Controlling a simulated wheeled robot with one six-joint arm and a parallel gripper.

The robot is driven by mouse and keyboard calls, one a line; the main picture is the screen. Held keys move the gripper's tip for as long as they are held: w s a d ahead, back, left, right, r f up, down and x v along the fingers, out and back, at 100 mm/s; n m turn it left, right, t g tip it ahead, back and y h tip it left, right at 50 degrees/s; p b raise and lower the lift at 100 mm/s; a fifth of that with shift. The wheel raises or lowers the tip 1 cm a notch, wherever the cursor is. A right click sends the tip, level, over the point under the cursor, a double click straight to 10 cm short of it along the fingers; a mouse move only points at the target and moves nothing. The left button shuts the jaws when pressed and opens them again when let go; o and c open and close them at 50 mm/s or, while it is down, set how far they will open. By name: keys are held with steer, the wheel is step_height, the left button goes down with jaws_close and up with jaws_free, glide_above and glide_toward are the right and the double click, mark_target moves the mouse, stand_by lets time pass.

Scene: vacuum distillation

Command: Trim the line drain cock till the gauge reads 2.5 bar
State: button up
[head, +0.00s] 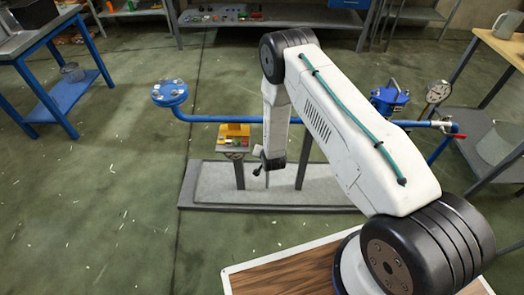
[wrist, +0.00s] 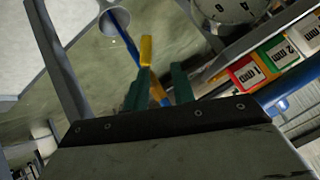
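A round white-faced gauge (head: 437,92) stands at the right end of the blue pipe (head: 215,118); its reading is too small to make out. A red-handled fitting (head: 456,135) sits at that end of the pipe; I cannot tell if it is the drain cock. My gripper (head: 258,170) hangs low in front of the pipe stand, small and dark in the head view. In the wrist view its green fingers (wrist: 160,88) are apart. A yellow piece (wrist: 146,52) shows beyond the left finger; contact is unclear. Part of a dial (wrist: 232,8) shows at the top, needle not readable.
A yellow-topped box (head: 235,131) with coloured tags stands left of my arm; red, green and yellow tags (wrist: 270,62) show in the wrist view. A grey plinth (head: 205,187) lies below. A blue table (head: 62,90) stands left.

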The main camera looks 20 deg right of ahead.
step_height(320, 180, down, 5)
steer(key=s+m+t, duration=0.1)
steer(key=s+t, duration=0.1)
steer(key=w+d+f+t, duration=0.1)
steer(key=w+t, duration=0.1)
steer(key=w, duration=0.6)
steer(key=shift+d+f+m+h, duration=0.25)
steer(key=shift+f+m+h, duration=0.05)
steer(key=shift+f+m, duration=0.1)
jaws_close()
